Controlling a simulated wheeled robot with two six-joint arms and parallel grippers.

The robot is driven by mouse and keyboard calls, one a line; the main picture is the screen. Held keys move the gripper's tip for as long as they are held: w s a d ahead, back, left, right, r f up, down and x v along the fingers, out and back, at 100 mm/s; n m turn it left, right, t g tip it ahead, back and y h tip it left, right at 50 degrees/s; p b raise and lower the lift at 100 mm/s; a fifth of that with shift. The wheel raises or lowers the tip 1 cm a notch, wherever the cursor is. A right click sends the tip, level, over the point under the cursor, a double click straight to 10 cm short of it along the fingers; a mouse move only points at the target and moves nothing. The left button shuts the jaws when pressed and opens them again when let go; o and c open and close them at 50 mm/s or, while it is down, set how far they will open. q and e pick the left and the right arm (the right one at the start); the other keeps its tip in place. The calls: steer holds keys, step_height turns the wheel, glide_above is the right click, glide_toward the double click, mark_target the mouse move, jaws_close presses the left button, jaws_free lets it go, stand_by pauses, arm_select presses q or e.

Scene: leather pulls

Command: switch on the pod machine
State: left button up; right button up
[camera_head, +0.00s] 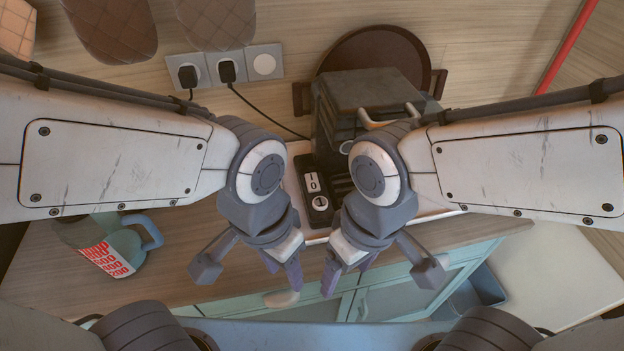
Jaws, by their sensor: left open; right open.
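The pod machine (365,92) is a dark, worn box on the wooden counter near the wall, partly hidden behind my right arm. A dark panel at its front left carries a white rocker switch (312,182) marked I and O, with a round white dial (320,203) just below it. My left gripper (248,272) is open and empty, in front of and to the left of the switch. My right gripper (381,273) is open and empty, in front of and to the right of it. Neither gripper appears to touch the machine.
A blue-grey measuring jug (110,243) with red markings stands at the left. Wall sockets (225,69) hold two black plugs. A round brown tray (372,50) leans behind the machine. Quilted mitts (112,25) hang upper left. Teal cabinet fronts (405,290) lie below the counter edge.

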arm_select(q)
steer(key=shift+t, duration=0.7)
steer(key=w, duration=0.1)
steer(key=w+p, duration=0.1)
steer(key=w, duration=0.1)
steer(key=w+a+r, duration=0.1)
steer(key=shift+w, duration=0.2)
jaws_close()
steer(key=w+a+r+m+t+h+p, duration=0.1)
steer(key=w+r+m+h+p, duration=0.1)
steer(key=w+p, duration=0.4)
steer(key=w+a+r+m+t+h+p, duration=0.1)
steer(key=w+m+h+p, duration=0.4)
steer(key=w, duration=0.6)
steer(key=shift+a+r+m+p, duration=0.65)
steer(key=shift+r+m+p, duration=0.35)
steer(key=shift+r+p, duration=0.1)
steer(key=shift+f, duration=0.1)
